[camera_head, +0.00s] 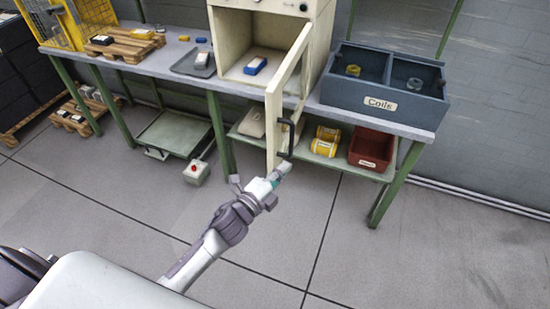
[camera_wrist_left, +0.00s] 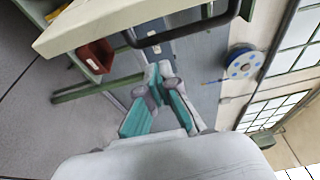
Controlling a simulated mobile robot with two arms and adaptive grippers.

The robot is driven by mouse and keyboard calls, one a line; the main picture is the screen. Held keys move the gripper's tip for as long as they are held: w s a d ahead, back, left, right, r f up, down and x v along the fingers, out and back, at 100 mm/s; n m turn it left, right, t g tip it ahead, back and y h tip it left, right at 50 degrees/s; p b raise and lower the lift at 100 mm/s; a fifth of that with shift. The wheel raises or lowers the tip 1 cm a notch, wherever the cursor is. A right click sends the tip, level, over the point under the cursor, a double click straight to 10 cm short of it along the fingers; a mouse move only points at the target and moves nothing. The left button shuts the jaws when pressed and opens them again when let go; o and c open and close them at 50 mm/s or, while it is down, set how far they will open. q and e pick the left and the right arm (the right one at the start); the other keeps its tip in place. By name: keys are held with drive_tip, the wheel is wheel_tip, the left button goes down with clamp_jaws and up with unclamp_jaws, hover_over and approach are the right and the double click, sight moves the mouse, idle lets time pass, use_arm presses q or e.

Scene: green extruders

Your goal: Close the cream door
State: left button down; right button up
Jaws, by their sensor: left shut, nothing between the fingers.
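The cream door (camera_head: 287,97) stands wide open, swung out toward me from the right side of the cream cabinet (camera_head: 228,36). Its dark handle (camera_head: 286,143) is near the free edge, low on the door. My left gripper (camera_head: 284,168) is shut and empty, just below the door's lower end in the head view. In the left wrist view the door (camera_wrist_left: 110,18) crosses the top, with the handle (camera_wrist_left: 185,36) above my left gripper's fingertips (camera_wrist_left: 158,66). I cannot tell whether the fingers touch the handle. My right gripper is not in view.
A blue box labelled Coils (camera_head: 385,98) stands right of the cabinet on the bench. A blue and white item (camera_head: 255,66) lies inside the cabinet. A red bin (camera_head: 371,149) and yellow items (camera_head: 326,141) sit on the lower shelf.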

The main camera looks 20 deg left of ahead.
sight(274, 161)
use_arm(q)
drive_tip(key=w+a, duration=0.1)
drive_tip(key=w+a+p, duration=0.1)
drive_tip(key=a, duration=0.1)
drive_tip(key=shift+w+a+p, duration=0.1)
drive_tip(key=shift+w+p, duration=0.05)
drive_tip(key=shift+p, duration=0.15)
drive_tip(key=shift+w, duration=0.1)
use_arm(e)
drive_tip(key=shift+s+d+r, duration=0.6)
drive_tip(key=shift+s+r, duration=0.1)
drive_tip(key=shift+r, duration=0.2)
